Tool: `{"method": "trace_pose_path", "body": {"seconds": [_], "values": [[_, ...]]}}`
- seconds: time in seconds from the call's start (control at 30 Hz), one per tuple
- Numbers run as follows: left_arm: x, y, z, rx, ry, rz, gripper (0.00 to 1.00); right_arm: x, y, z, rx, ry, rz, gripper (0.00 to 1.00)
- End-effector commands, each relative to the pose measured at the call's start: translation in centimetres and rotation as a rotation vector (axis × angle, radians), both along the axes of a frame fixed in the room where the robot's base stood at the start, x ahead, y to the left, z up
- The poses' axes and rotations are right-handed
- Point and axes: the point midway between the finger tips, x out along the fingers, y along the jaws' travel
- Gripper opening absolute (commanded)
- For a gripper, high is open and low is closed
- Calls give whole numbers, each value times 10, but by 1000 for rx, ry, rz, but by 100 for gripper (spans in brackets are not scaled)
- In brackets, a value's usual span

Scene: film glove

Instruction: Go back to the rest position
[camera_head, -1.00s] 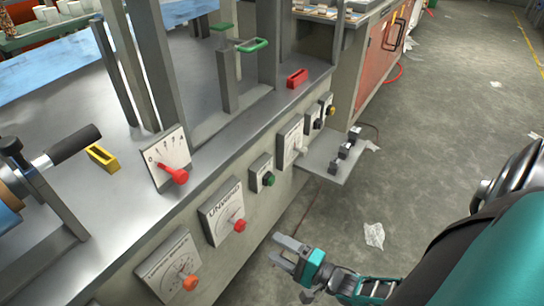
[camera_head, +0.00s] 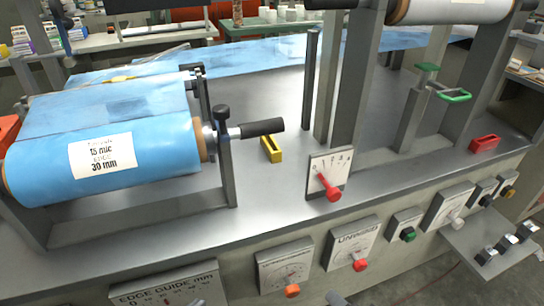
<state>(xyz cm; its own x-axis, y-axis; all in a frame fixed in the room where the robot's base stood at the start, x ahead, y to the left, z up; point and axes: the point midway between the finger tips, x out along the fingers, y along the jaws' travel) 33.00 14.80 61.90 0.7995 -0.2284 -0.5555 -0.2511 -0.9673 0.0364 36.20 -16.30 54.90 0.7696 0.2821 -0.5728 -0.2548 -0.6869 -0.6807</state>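My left gripper is not in view. A small grey tip (camera_head: 336,298) shows at the bottom edge, below the unwind dial. It looks like the end of my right gripper, but too little shows to tell whether it is open or shut. The machine bench (camera_head: 270,215) fills the view. A blue film roll (camera_head: 110,135) with a white label sits on its left side, next to a black handle (camera_head: 262,128).
The front panel carries an unwind dial (camera_head: 352,240), a dial with an orange knob (camera_head: 287,262) and a green knob (camera_head: 408,235). A red-levered scale plate (camera_head: 328,172), yellow block (camera_head: 271,148) and red block (camera_head: 485,144) are on the bench top. Uprights rise behind. Floor shows at the lower right.

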Motion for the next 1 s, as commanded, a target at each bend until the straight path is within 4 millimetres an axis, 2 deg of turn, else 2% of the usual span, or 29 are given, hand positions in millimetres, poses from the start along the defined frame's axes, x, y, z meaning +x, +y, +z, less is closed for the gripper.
{"method": "trace_pose_path", "body": {"seconds": [0.17,0.4,0.87,1.0], "values": [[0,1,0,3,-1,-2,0,-19,0,30,-254,94,146,65],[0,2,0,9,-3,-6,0,-59,-16,69,-533,239,357,65],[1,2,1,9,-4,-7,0,-122,-44,119,-749,425,617,65],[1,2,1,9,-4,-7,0,-108,-38,109,-756,356,612,65]]}}
